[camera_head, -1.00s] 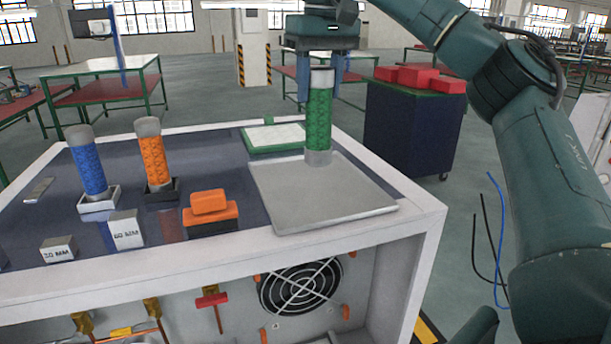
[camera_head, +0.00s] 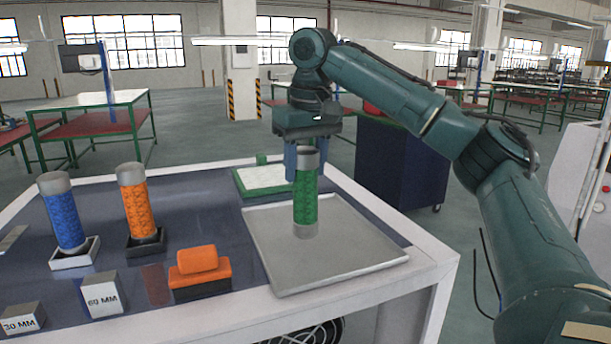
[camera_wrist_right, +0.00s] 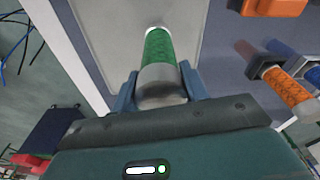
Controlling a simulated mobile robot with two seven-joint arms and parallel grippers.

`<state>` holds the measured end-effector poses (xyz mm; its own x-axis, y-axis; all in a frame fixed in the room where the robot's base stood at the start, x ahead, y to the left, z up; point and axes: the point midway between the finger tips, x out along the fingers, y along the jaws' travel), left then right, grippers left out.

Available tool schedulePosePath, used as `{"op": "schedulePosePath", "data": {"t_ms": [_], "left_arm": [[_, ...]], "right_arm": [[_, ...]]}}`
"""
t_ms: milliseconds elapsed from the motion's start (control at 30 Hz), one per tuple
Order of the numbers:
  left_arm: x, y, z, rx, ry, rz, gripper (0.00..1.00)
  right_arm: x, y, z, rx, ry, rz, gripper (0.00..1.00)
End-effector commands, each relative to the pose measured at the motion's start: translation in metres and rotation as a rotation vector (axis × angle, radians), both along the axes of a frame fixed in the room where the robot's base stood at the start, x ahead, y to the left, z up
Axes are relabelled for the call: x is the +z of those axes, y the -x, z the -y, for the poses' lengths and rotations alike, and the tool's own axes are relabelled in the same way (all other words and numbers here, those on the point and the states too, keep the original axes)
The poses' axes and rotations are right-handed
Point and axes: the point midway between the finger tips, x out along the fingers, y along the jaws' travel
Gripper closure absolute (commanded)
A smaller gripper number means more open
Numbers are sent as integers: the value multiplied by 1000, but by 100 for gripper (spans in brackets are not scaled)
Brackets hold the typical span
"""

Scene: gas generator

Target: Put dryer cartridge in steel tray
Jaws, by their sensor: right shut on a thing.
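The green dryer cartridge (camera_head: 306,200), with grey end caps, stands upright over the middle of the flat steel tray (camera_head: 350,262). Its lower end is at or just above the tray floor; I cannot tell whether it touches. My right gripper (camera_head: 306,170) is shut on its upper part from above, one blue finger on each side. In the right wrist view, the cartridge (camera_wrist_right: 158,48) runs from between the fingers of the gripper (camera_wrist_right: 160,85) towards the tray (camera_wrist_right: 207,22). My left gripper is not in view.
Left of the tray are an orange block (camera_head: 199,262), an orange cylinder (camera_head: 136,203) and a blue cylinder (camera_head: 65,218) in holders, and blocks marked 60 MM (camera_head: 103,297) and 30 MM (camera_head: 22,318). A green-framed board (camera_head: 262,180) lies behind the tray. The tray's front and right are clear.

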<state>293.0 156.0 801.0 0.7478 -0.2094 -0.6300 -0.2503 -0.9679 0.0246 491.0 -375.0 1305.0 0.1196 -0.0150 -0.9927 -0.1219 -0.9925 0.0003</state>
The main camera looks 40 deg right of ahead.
Motion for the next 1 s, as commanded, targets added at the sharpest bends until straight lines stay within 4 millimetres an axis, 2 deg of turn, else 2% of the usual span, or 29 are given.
{"op": "schedulePosePath", "data": {"t_ms": [133, 500, 533, 800, 1000], "left_arm": [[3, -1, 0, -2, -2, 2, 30], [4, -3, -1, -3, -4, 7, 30], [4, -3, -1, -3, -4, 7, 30], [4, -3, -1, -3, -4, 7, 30], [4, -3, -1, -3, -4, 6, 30]], "right_arm": [[-17, 0, 1, -1, 1, 1, 88], [-21, 0, 0, 0, -1, 1, 88], [-23, 0, 0, 1, 0, -1, 55], [-22, 0, 0, 0, 0, 0, 34], [-22, 0, 0, 0, 0, 0, 34]]}}
